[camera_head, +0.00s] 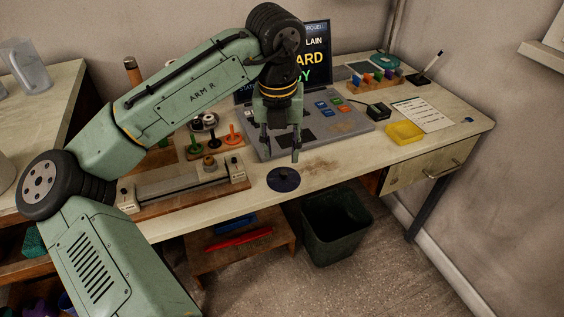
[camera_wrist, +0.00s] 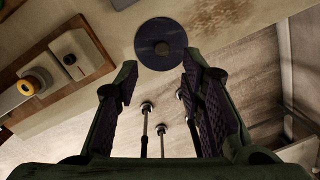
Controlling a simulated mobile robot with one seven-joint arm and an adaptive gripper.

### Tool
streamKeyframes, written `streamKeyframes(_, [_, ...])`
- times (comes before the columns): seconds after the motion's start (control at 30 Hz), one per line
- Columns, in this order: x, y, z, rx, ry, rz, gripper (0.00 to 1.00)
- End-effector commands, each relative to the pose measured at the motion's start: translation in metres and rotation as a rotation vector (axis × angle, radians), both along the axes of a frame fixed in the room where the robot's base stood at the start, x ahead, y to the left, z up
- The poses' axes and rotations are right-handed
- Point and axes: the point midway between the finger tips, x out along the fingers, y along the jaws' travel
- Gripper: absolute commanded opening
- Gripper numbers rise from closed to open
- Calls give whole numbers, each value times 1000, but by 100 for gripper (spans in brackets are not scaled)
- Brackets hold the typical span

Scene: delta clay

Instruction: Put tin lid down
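A dark blue round disc (camera_head: 284,179) with a small centre spot lies flat on the bench near its front edge. It may be the tin lid, but I cannot tell for sure. The wrist view shows the same disc (camera_wrist: 148,48) just beyond my fingertips. My gripper (camera_head: 281,153) points down above the bench, a little behind the disc in the head view. In the wrist view my gripper (camera_wrist: 160,72) has its two fingers wide apart with nothing between them. The fingers look clear of the disc.
A laptop-like console (camera_head: 345,128) stands behind my gripper. A wooden fixture with a metal bar (camera_head: 180,180) is left of the disc, and a rack of coloured pegs (camera_head: 230,140) is behind it. A dark bin (camera_head: 335,225) stands on the floor below. A yellow tray (camera_head: 404,132) is right.

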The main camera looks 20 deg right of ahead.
Motion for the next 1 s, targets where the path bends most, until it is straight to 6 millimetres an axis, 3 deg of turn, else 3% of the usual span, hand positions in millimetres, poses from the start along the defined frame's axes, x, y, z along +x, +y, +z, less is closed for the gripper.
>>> streamKeyframes(0.2, [-3,2,34,-1,-1,-1,36])
streamKeyframes(0.57, [-4,3,45,-1,0,1,36])
streamKeyframes(0.67, [1,-4,49,-62,-29,40,36])
streamKeyframes(0.73, [14,-17,62,-204,-91,133,36])
streamKeyframes(0.77, [22,-23,73,-297,-126,195,36])
streamKeyframes(0.87, [59,-33,142,-747,-251,465,36])
streamKeyframes(0.93, [80,-14,206,-1096,-310,648,36])
streamKeyframes(1.0, [92,26,266,-1417,-348,785,36])
